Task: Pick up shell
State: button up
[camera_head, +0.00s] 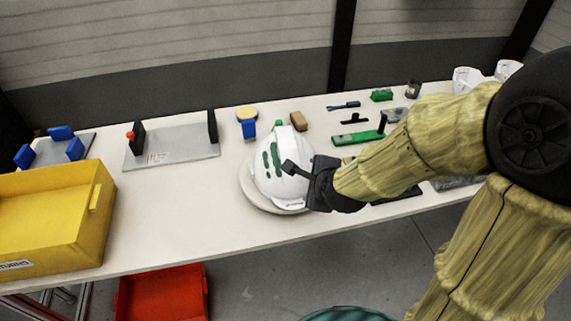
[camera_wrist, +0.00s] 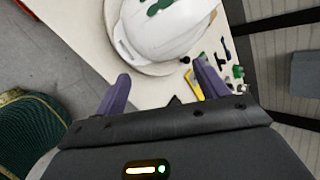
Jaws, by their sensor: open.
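A white helmet shell (camera_head: 281,171) with green marks sits on a round pale base (camera_head: 254,188) in the middle of the table. My gripper (camera_head: 290,172) is at the shell's right side in the head view, with one finger showing dark against the shell. In the wrist view the shell (camera_wrist: 165,28) lies beyond the fingertips, at the top of the picture. My gripper (camera_wrist: 162,72) is open there, its two purple-grey fingers wide apart with nothing held between them. I cannot tell whether a finger touches the shell. My gripper covers part of the shell's right side in the head view.
A yellow bin (camera_head: 55,215) stands at the left table end, near a grey plate with black uprights (camera_head: 175,146). Tools and small parts, including a green-and-black tool (camera_head: 352,138), lie behind and right. A red bin (camera_head: 165,292) is below the table.

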aim_at(289, 153)
jog(key=w+a+r+m+t+b, duration=0.1)
jog(key=m, duration=0.4)
jog(key=w+a+r+m+t+b, duration=0.1)
jog(key=m+t, duration=0.1)
jog(key=m, duration=0.3)
jog(key=a+r+m+t+b, duration=0.1)
jog(key=m, duration=0.3)
jog(key=shift+w+a+r+m+t, duration=0.25)
jog(key=shift+w+r+m+t, duration=0.05)
jog(key=shift+w+m, duration=0.1)
jog(key=shift+w+r, duration=0.1)
jog(key=shift+r, duration=0.05)
jog(key=p+x, duration=0.2)
jog(key=x, duration=0.2)
jog(key=p+x, duration=0.2)
jog(key=x, duration=0.2)
jog(key=p+x, duration=0.2)
jog(key=x, duration=0.2)
jog(key=shift+a+f+p, duration=0.15)
jog(key=shift+f+p, duration=0.15)
